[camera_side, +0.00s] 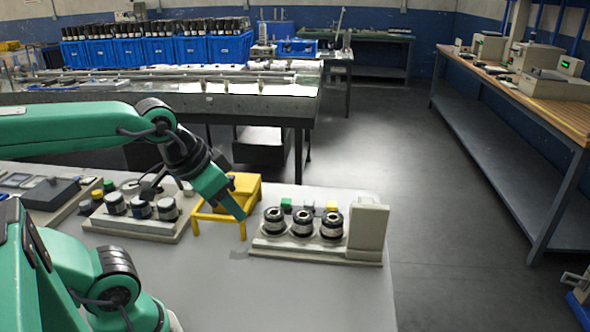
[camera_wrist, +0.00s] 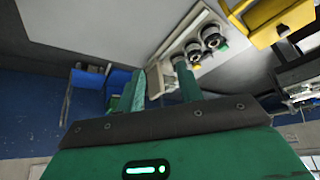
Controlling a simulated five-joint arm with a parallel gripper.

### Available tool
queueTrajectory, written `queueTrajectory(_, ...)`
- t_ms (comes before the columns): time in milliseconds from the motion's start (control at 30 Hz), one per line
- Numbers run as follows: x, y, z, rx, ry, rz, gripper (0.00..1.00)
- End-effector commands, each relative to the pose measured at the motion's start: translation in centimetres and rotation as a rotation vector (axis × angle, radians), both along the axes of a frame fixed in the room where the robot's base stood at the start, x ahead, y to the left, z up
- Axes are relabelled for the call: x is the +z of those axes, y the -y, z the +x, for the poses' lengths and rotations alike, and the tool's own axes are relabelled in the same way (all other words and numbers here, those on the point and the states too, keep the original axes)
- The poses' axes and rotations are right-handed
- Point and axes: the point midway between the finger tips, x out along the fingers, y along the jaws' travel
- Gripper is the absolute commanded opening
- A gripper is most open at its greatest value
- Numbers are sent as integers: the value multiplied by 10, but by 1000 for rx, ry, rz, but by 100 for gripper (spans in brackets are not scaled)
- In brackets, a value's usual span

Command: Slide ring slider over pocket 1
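A pale fixture (camera_side: 318,254) on the right of the bench holds a row of three round black-and-silver pockets: left (camera_side: 274,221), middle (camera_side: 302,222) and right (camera_side: 332,224). A grey block (camera_side: 368,226) stands at its right end. I cannot tell which part is the ring slider or which pocket is number 1. My gripper (camera_side: 240,216) points down and right, its tips left of the leftmost pocket. In the wrist view my gripper (camera_wrist: 160,70) has its two green fingers apart, with nothing seen between them.
A yellow stand (camera_side: 243,192) is close behind my gripper, left of the fixture. A second pale fixture (camera_side: 140,228) with several round parts is farther left. Small green and yellow blocks (camera_side: 332,206) show behind the pockets. The front of the grey bench (camera_side: 300,295) is clear.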

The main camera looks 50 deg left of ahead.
Motion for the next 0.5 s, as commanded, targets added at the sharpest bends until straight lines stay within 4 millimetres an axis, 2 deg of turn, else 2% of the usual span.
queueTrajectory(33, 0, 0, 0, 0, 0, 0, 36)
queueTrajectory(300, 4, 1, 6, 15, -11, -9, 89)
queueTrajectory(367, 7, 1, 11, 24, -19, -15, 100)
queueTrajectory(500, 17, 3, 27, 62, -47, -37, 100)
